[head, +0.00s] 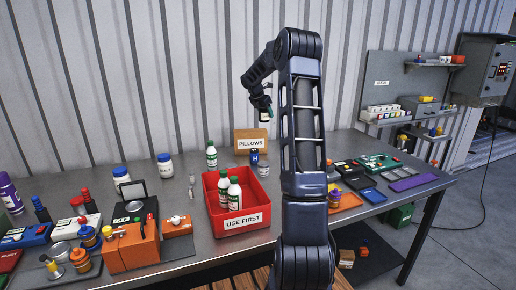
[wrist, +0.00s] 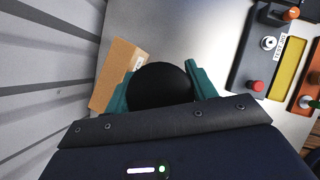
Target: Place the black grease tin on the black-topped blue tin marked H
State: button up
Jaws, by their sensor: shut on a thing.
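My gripper (head: 264,104) is raised above the back of the bench, near the corrugated wall. In the wrist view its two teal fingers (wrist: 160,82) are shut around the round black grease tin (wrist: 160,88). In the head view the held tin (head: 265,116) is small and dark with a pale label, clear of the bench. The blue tin marked H (head: 254,158) stands below it on the bench, in front of the cardboard box marked PILLOWS (head: 250,142). I cannot make out the blue tin in the wrist view.
A red USE FIRST bin (head: 243,221) with green-and-white bottles stands in front of the blue tin. A grey round tin (head: 263,170) is close to its right. A green-and-white bottle (head: 211,154) stands to its left. Trays and panels (head: 372,163) lie to the right.

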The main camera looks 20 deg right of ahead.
jog(key=w+a+r, duration=0.2)
jog(key=a+r, duration=0.1)
jog(key=a, duration=0.2)
send_over(255, 149)
jog(key=f, duration=1.9)
jog(key=shift+s+f, duration=0.2)
jog(key=shift+f, duration=0.15)
jog(key=shift+f, duration=0.15)
jog(key=o, duration=1.1)
